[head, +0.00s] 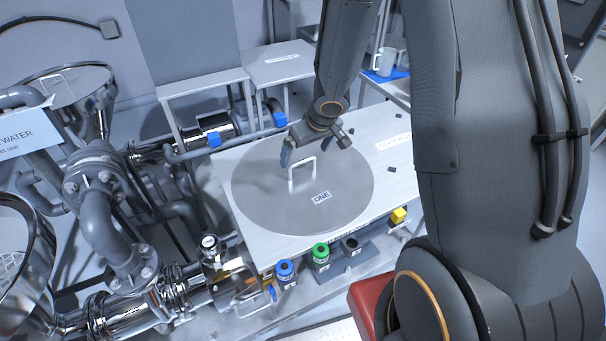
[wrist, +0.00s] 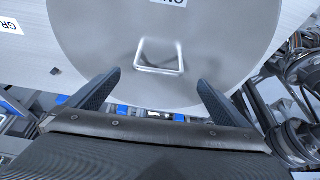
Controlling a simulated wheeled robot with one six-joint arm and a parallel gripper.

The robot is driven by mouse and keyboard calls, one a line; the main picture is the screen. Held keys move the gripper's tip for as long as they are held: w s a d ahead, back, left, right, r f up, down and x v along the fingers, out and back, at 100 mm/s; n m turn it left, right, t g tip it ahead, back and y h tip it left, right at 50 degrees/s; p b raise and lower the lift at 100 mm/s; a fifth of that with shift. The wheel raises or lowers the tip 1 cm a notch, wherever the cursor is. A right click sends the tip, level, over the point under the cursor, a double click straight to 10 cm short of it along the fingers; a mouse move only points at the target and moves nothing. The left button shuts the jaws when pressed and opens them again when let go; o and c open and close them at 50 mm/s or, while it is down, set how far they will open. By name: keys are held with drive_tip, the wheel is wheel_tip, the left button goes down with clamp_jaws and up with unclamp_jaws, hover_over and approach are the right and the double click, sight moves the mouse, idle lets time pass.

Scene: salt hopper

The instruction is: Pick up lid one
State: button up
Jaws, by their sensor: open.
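Lid one is a round grey metal disc (head: 265,205) with a label reading "ONE" and an upright silver loop handle (head: 302,174). It lies flat on a pale table. My gripper (head: 313,150) is open and empty above the far part of the lid, close to the handle. In the wrist view the lid (wrist: 105,35) fills the upper middle, and its handle (wrist: 159,57) stands ahead of and between the two spread fingertips of my gripper (wrist: 158,80). The handle is apart from both fingers in that view.
Pipes and valves (head: 100,200) crowd the left. Small dark bits lie on the table right of the lid. Mugs (head: 385,61) stand behind.

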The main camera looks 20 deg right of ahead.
sight(303, 161)
drive_tip(key=shift+b+x, duration=2.15)
drive_tip(key=shift+x, duration=1.3)
drive_tip(key=shift+d+r, duration=0.15)
drive_tip(key=shift+d, duration=0.05)
drive_tip(key=c, duration=2.1)
wheel_tip(303, 161, up, 10)
drive_tip(key=p, duration=1)
